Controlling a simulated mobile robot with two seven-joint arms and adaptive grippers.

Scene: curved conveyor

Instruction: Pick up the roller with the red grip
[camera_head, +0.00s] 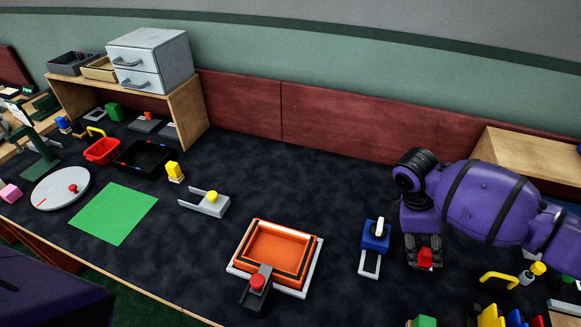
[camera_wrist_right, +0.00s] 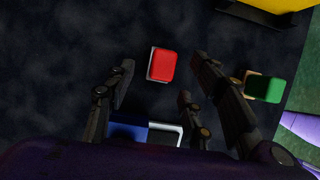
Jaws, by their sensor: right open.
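The piece with the red grip (camera_head: 425,258) is on the dark mat at the right, partly hidden by my right gripper (camera_head: 423,250). In the right wrist view this red grip (camera_wrist_right: 163,65) is seen from above with a pale edge at its left; I cannot make out a roller under it. My right gripper (camera_wrist_right: 163,61) is open and points down, with the red grip between its fingertips and dark gaps at both sides. Its height above the mat is hard to tell. My left gripper is out of view.
A green-topped piece (camera_wrist_right: 265,88) is near one finger. An orange tray (camera_head: 276,249) with a red-knobbed dark piece (camera_head: 257,283) is farther left.

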